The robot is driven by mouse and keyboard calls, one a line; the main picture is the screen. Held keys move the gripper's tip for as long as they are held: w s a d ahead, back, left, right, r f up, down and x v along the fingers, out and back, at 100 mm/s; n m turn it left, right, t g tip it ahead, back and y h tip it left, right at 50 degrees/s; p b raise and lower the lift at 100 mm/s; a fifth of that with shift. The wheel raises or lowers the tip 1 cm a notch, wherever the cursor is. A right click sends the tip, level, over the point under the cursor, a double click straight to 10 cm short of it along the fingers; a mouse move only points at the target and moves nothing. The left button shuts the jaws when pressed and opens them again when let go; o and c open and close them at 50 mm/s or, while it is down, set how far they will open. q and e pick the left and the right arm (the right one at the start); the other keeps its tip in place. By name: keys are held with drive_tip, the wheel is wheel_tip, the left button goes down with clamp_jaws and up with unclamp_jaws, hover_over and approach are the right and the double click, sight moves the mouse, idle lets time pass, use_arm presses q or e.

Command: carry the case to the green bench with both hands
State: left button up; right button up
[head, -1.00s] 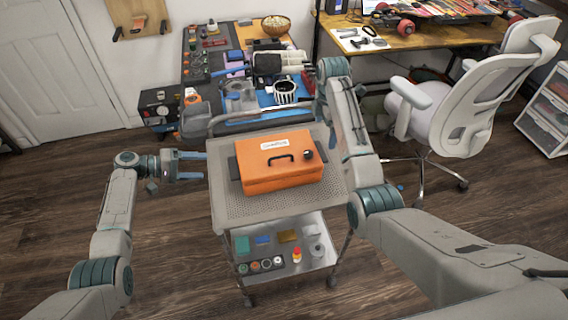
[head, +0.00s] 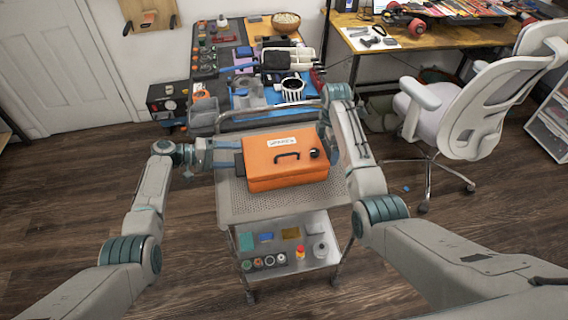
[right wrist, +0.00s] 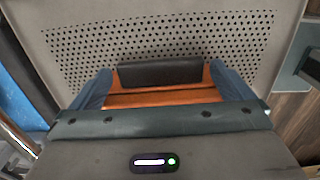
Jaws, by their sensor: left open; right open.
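The orange case (head: 287,172) lies flat on the top of a grey perforated cart (head: 270,205). It has a black top handle and a white label. My left gripper (head: 228,154) is open at the case's left side, its fingers reaching toward the dark side grip (head: 239,160). I cannot tell whether they touch it. My right gripper (right wrist: 162,88) is open, with its blue fingers on either side of a black side grip (right wrist: 160,74) of the case. In the head view my right arm mostly hides that gripper. No bench that is plainly green shows.
A cluttered workbench (head: 212,68) stands behind the cart. A wooden desk (head: 415,38) is at the back right. A white office chair (head: 485,100) stands right of the cart. The cart's lower shelf (head: 275,262) holds small items. Floor at the left is clear.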

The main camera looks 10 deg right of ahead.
use_arm(q)
drive_tip(key=shift+x, duration=1.35)
use_arm(e)
drive_tip(key=shift+f, duration=1.35)
use_arm(q)
clamp_jaws()
use_arm(e)
drive_tip(key=c, duration=1.6)
use_arm(q)
drive_tip(key=shift+w+r, duration=0.15)
drive_tip(key=shift+r, duration=0.1)
use_arm(e)
drive_tip(key=shift+w+r, duration=0.15)
drive_tip(key=shift+c, duration=0.2)
